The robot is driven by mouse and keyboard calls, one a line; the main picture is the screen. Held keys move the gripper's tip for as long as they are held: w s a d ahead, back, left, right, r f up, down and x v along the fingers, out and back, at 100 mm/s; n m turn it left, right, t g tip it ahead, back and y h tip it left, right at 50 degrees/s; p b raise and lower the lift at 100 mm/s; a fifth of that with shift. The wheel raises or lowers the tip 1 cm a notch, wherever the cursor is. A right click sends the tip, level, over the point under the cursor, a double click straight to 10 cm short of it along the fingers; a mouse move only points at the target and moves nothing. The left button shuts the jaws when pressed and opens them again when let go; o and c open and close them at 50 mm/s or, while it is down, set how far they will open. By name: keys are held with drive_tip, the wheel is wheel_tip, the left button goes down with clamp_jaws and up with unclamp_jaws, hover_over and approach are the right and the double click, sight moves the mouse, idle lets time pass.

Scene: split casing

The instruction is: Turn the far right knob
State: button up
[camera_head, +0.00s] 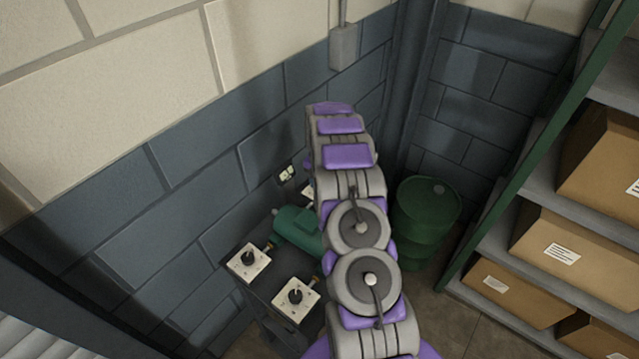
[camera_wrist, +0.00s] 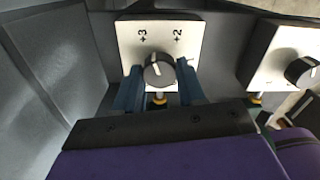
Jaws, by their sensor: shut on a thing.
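In the wrist view my gripper (camera_wrist: 159,72) has its two blue fingers on either side of a dark round knob (camera_wrist: 157,74) with a white pointer line. It is shut on this knob. The knob sits on a white plate (camera_wrist: 128,34) with upside-down markings above it. In the head view my arm hides the gripper and the gripped knob. Only a sliver of a pale plate (camera_head: 307,191) shows beside the arm there. Two other black knobs, a left one (camera_head: 248,258) and a nearer one (camera_head: 295,295), stand on white plates in the head view.
A dark table (camera_head: 262,284) carries the knob plates and a green motor-like casing (camera_head: 296,228). A green barrel (camera_head: 425,215) stands in the corner. Shelves with cardboard boxes (camera_head: 560,250) are at right. Another knob plate (camera_wrist: 283,52) is close to the right of my gripper.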

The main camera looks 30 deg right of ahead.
drive_tip(key=shift+w+d+r+n, duration=0.1)
drive_tip(key=shift+r+n, duration=0.05)
drive_tip(key=shift+n, duration=0.35)
drive_tip(key=shift+w+d+r+n, duration=0.1)
drive_tip(key=shift+n, duration=0.4)
drive_tip(key=shift+a, duration=0.1)
drive_tip(key=o, duration=1.1)
drive_tip(key=shift+s+f, duration=0.1)
drive_tip(key=shift+f, duration=0.1)
wheel_tip(320, 180, up, 17)
drive_tip(key=shift+r+p, duration=0.15)
drive_tip(key=shift+p, duration=0.4)
